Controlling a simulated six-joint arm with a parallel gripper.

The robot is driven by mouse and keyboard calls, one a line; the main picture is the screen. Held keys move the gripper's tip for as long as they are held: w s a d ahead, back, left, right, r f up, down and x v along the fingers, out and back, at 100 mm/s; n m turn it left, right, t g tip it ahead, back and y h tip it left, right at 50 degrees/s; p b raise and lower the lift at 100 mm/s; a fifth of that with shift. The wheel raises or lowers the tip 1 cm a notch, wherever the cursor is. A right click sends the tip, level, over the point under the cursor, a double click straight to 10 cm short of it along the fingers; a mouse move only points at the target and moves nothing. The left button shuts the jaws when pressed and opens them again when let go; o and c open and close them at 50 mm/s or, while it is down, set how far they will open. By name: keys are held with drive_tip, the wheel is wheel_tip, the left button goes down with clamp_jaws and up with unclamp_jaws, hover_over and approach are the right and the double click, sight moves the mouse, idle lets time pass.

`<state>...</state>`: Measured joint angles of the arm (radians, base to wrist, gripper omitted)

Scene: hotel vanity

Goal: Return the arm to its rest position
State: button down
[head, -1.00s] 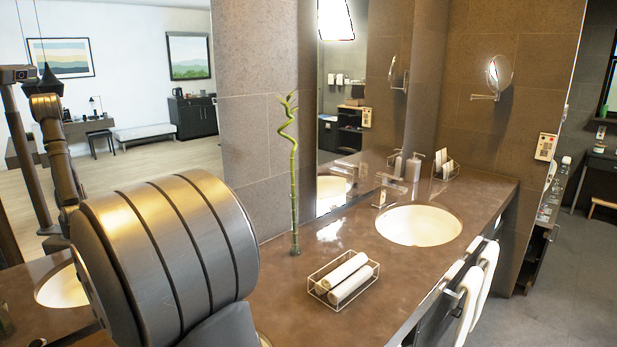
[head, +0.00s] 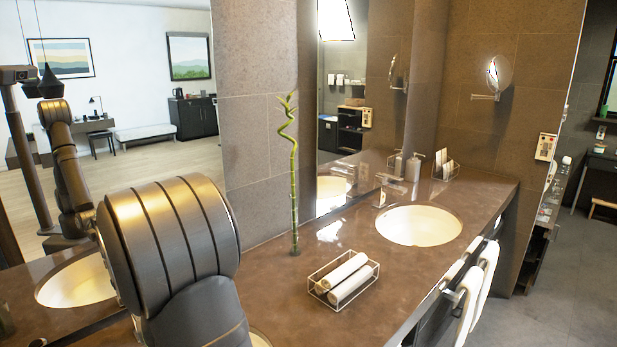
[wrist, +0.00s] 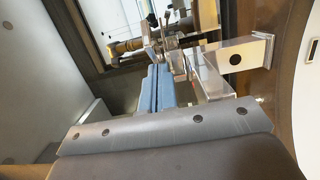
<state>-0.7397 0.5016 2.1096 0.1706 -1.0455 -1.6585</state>
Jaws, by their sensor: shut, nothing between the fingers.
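My arm (head: 170,240) fills the lower left of the head view, raised over the near end of the vanity. My gripper is hidden in the head view. In the wrist view my gripper (wrist: 161,80) shows as two blue-grey fingers side by side, closed together with nothing held. A chrome faucet (wrist: 240,54) appears just right of and beyond the fingers. I cannot tell the exact gap between them.
The brown countertop (head: 330,235) carries a bamboo stalk (head: 294,190), a wire basket (head: 343,283) with rolled towels, and a far basin (head: 419,225). A near basin (head: 259,339) is mostly hidden by my arm. The mirror at left reflects my arm.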

drive_tip(key=shift+s+a, duration=0.55)
drive_tip(key=shift+s, duration=0.1)
drive_tip(key=shift+s+a+m+t+h, duration=0.3)
drive_tip(key=shift+m+h, duration=0.2)
drive_tip(key=shift+h, duration=0.2)
drive_tip(key=shift+s+a+m+t+h, duration=0.3)
drive_tip(key=shift+m+h, duration=0.2)
drive_tip(key=shift+h, duration=0.2)
drive_tip(key=shift+s+a+m+t+h, duration=0.25)
drive_tip(key=shift+m+t+h, duration=0.2)
drive_tip(key=shift+h, duration=0.25)
drive_tip(key=a+m+h, duration=0.1)
drive_tip(key=s+a+m+h, duration=0.1)
drive_tip(key=h, duration=0.1)
drive_tip(key=a+m+t+h, duration=0.1)
drive_tip(key=h, duration=0.1)
drive_tip(key=shift+s+m, duration=0.25)
drive_tip(key=shift+s, duration=0.1)
drive_tip(key=c, duration=2.1)
unclamp_jaws()
